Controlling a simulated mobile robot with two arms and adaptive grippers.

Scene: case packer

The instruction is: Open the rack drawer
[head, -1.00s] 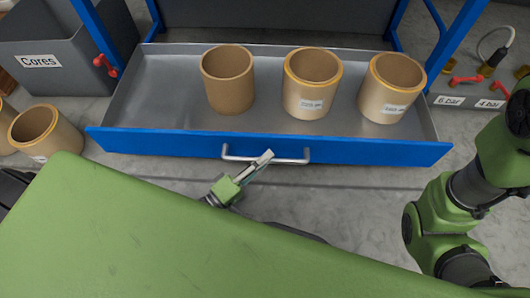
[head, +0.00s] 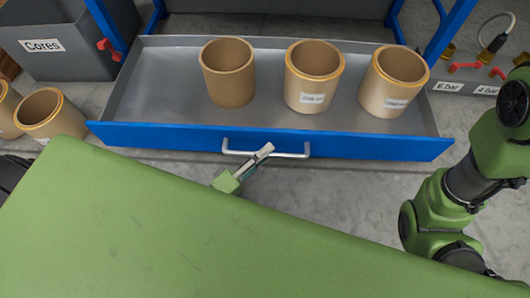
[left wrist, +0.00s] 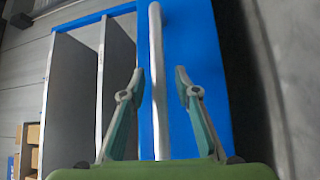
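The rack drawer (head: 130,95) is pulled out from the blue rack, a grey tray with a blue front (head: 380,146). Its silver bar handle (head: 295,155) is on the middle of the front. My left gripper (head: 264,152) is at the handle. In the left wrist view, the gripper (left wrist: 159,74) has its fingers apart, one on each side of the handle bar (left wrist: 157,110), with a gap visible on both sides. Whether any finger touches the bar from behind is hidden. My right arm shows at the right; its gripper is out of view.
Three cardboard cores (head: 228,75) stand upright in the drawer. More cores (head: 50,112) are on the floor at the left, below a grey bin labelled Cores (head: 60,60). A grey panel with pressure labels and red levers (head: 466,85) is at the right. Grey floor lies before the drawer.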

